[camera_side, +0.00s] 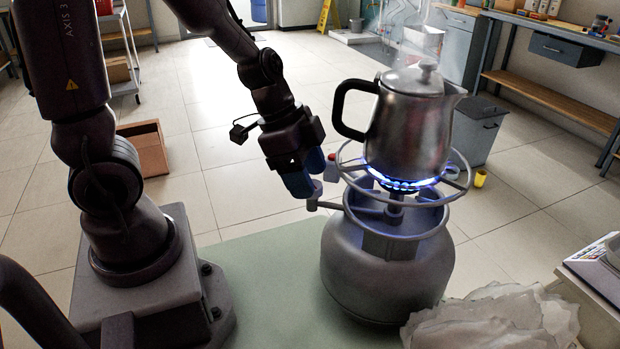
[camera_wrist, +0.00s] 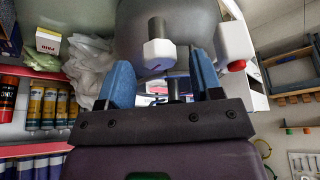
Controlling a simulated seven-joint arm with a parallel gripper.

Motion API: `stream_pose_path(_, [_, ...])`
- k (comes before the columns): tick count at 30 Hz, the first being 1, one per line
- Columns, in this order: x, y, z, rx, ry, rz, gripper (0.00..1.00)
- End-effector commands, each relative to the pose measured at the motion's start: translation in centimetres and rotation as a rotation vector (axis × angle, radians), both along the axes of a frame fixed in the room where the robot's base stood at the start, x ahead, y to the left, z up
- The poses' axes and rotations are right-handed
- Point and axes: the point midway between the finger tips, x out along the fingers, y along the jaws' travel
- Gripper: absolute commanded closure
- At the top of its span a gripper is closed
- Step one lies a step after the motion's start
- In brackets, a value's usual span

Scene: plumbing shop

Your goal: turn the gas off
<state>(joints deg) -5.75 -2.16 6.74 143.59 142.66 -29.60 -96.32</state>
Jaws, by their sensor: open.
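A grey gas cylinder (camera_side: 385,275) stands on a green mat, with a burner ring (camera_side: 440,200) on top. A blue flame (camera_side: 400,183) burns under a steel kettle (camera_side: 410,125) with a black handle. A valve knob (camera_side: 314,190) sits on a stem at the cylinder's left.
Crumpled pale sheeting (camera_side: 490,320) lies right of the cylinder. A grey bin (camera_side: 480,130) and a yellow cup (camera_side: 480,178) stand behind it. A cardboard box (camera_side: 145,150) is on the floor at left. A red-capped object (camera_wrist: 236,45) shows close to the right finger in the wrist view.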

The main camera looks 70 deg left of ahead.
Motion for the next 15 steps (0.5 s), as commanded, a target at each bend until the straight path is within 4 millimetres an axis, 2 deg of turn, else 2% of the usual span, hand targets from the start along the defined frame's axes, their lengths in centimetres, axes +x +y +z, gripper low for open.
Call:
stream_pose_path(4, [0.27,-0.30,-1.06,0.001,0.003,-0.001,0.41])
stream_pose_path(14, [0.39,-0.35,-1.30,0.001,0.001,0.000,0.41])
stream_pose_path(15, [0.39,-0.35,-1.30,0.001,0.001,0.000,0.45])
